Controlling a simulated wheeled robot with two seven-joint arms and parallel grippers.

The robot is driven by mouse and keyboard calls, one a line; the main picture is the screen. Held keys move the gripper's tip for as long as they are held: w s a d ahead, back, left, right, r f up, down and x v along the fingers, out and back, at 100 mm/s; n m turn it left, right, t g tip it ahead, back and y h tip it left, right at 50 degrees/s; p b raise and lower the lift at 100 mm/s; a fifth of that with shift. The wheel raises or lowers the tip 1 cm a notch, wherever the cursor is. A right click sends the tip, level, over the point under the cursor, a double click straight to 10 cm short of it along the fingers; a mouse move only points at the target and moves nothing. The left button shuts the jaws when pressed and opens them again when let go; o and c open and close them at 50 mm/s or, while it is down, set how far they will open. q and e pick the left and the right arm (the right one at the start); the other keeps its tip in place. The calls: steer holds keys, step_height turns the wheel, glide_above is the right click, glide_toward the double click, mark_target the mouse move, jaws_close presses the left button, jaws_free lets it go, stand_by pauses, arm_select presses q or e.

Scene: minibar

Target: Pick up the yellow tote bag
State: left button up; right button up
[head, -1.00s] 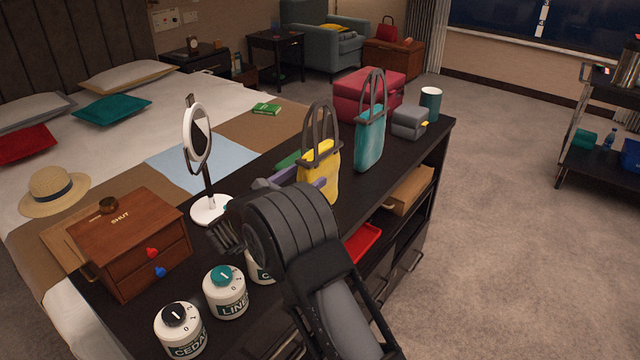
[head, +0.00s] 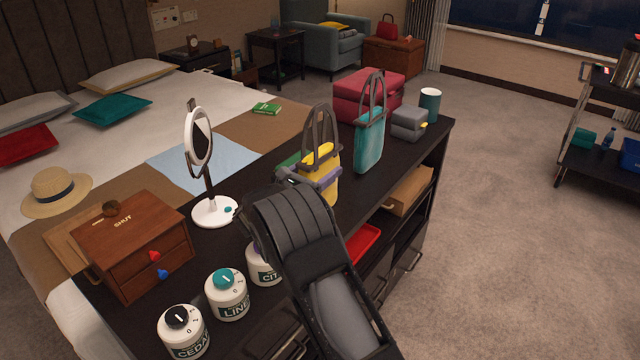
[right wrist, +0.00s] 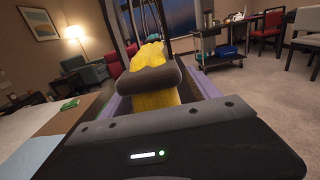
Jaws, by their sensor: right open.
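The yellow tote bag (head: 323,164) stands upright on the dark cabinet top, its dark handles (head: 320,123) raised. My right gripper (head: 308,179) is open at the bag's near side, partly hidden by my own wrist in the head view. In the right wrist view, the bag's yellow body (right wrist: 152,88) shows between the two purple-grey fingers of my right gripper (right wrist: 160,95), with a dark band across its front. Whether the fingers touch it, I cannot tell. My left gripper is out of view.
A teal tote bag (head: 369,142) stands close behind and right of the yellow one. A round mirror (head: 198,140), wooden drawer box (head: 132,245) and labelled canisters (head: 228,296) are on the left. A red case (head: 362,95) and grey box (head: 408,122) stand farther back.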

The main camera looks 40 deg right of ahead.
steer(key=shift+c, duration=0.5)
jaws_close()
stand_by(0.6)
